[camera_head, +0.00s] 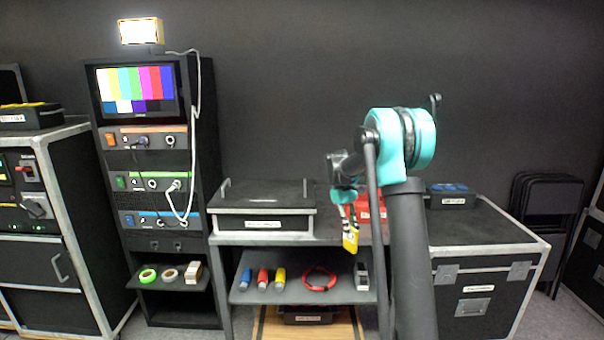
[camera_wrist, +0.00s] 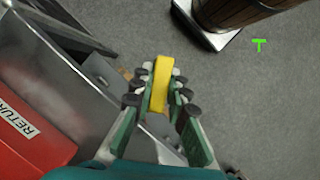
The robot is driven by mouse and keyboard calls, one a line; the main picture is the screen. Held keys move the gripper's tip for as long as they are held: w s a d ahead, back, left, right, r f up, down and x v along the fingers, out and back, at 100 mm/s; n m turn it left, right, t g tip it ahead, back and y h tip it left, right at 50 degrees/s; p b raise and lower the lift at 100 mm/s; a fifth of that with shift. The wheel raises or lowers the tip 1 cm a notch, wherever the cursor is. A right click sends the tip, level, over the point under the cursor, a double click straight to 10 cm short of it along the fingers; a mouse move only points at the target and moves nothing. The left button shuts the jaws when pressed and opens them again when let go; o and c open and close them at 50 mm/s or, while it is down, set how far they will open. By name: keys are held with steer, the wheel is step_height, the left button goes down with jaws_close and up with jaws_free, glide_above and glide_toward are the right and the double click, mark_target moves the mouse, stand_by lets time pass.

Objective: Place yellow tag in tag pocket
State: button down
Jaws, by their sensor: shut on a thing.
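My gripper (camera_head: 345,205) is shut on the yellow tag (camera_head: 350,240), which hangs below the fingers in the head view, in front of the work table. In the wrist view the tag (camera_wrist: 161,84) stands between the fingertips of my gripper (camera_wrist: 162,92), with its narrow yellow side showing. The tag is over the grey floor in that view, to the right of the table's edge. I cannot make out a tag pocket for certain in either view.
A red box (camera_wrist: 28,130) labelled RETURN lies left in the wrist view; a brown ribbed container (camera_wrist: 232,10) is at the top. The table's lower shelf (camera_head: 255,296) holds coloured tubes and a red cable. An equipment rack (camera_head: 110,240) and a black case (camera_head: 485,262) flank the table.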

steer(key=s+f+m+y, duration=0.1)
steer(key=s+f+m, duration=0.2)
steer(key=f, duration=0.5)
steer(key=s+d+f+m+y, duration=0.1)
steer(key=s+f+m, duration=0.2)
steer(key=f, duration=0.6)
steer(key=shift+s+d+f+m+g+y, duration=0.3)
steer(key=shift+s, duration=0.15)
